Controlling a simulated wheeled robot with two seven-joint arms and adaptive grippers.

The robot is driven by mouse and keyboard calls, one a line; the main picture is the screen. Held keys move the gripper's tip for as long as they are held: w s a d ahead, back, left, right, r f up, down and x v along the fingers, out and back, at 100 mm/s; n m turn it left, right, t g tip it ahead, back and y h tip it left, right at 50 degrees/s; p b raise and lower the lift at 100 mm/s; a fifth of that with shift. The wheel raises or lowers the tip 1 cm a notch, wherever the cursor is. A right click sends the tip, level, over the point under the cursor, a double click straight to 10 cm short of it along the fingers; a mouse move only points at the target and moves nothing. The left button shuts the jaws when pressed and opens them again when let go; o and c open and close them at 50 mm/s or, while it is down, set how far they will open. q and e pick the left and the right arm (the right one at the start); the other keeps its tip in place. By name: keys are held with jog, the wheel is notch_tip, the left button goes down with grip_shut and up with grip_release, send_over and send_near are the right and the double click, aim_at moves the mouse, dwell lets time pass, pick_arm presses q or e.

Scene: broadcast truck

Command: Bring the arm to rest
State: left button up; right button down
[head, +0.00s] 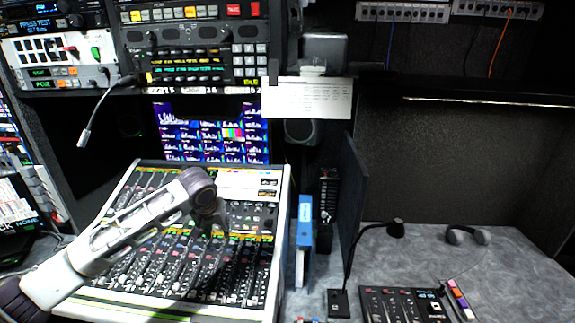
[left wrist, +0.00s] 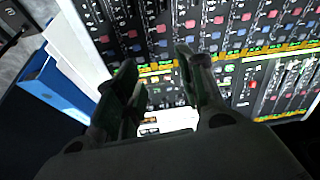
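My left arm (head: 125,230) comes in from the left over the mixing console (head: 280,235). Its wrist bends downward above the middle of the console. My left gripper (head: 208,240) is dark and hard to make out against the console in the head view. In the left wrist view my left gripper (left wrist: 158,65) has its two fingers apart, with console surface showing between them and nothing held. Whether the fingertips touch the console I cannot tell. My right gripper is in neither view.
A blue binder (head: 305,225) stands just right of the console. A gooseneck microphone (head: 347,265), a small control panel (head: 400,305) and headphones (head: 468,235) are on the grey desk (head: 510,270). A gooseneck lamp (head: 97,115) hangs at upper left. Bare desk lies at right.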

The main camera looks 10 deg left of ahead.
pick_arm(q)
jog(key=s+d+f+m+h, duration=0.3)
jog(key=s+d+f+m, duration=0.2)
jog(key=s+d+f, duration=1.15)
jog(key=s+a+f+y, duration=0.2)
jog(key=s+a, duration=0.6)
jog(key=s, duration=0.4)
jog(key=s+f+g, duration=0.1)
jog(key=s+f, duration=0.1)
jog(key=f, duration=1.5)
jog(key=s+f+g, duration=0.1)
jog(key=s+f, duration=0.1)
jog(key=f, duration=1.5)
jog(key=s+a+f, duration=0.2)
jog(key=s+f, duration=0.7)
jog(key=s, duration=0.1)
jog(key=s+a+f+g, duration=0.1)
jog(key=s+a+f, duration=0.1)
jog(key=s+f, duration=0.7)
jog(key=shift+s+f, duration=0.25)
jog(key=shift+s, duration=0.95)
